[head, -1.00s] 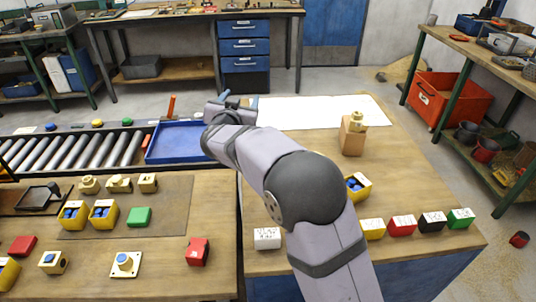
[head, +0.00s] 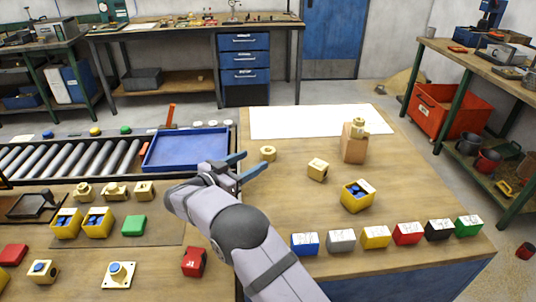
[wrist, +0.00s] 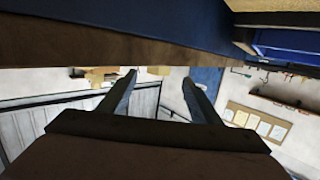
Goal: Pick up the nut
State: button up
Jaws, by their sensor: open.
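A small round brass piece with a hole, which looks like the nut (head: 268,153), lies on the right wooden bench near the blue tray. My gripper (head: 256,158) is open and empty, its two blue fingers pointing right. Its tips show close to the nut in the head view, but I cannot tell the height gap. In the wrist view my gripper (wrist: 160,77) shows two spread fingers with nothing between them. The nut is not recognisable there. A brass block (head: 317,169) with a dark hole lies to the right of the nut.
A blue tray (head: 188,148) sits left of the nut by the roller conveyor (head: 75,156). A wooden block (head: 354,148) with a brass fitting stands right. A yellow bin (head: 357,196) and a row of coloured boxes (head: 376,237) occupy the front. A white sheet (head: 320,120) lies behind.

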aim_at(263, 155)
jog(key=shift+p+x, duration=0.65)
jog(key=shift+x, duration=2.7)
jog(key=shift+s, duration=0.1)
jog(key=c, duration=1.5)
jog(key=shift+o, duration=0.2)
jog(key=shift+r, duration=0.1)
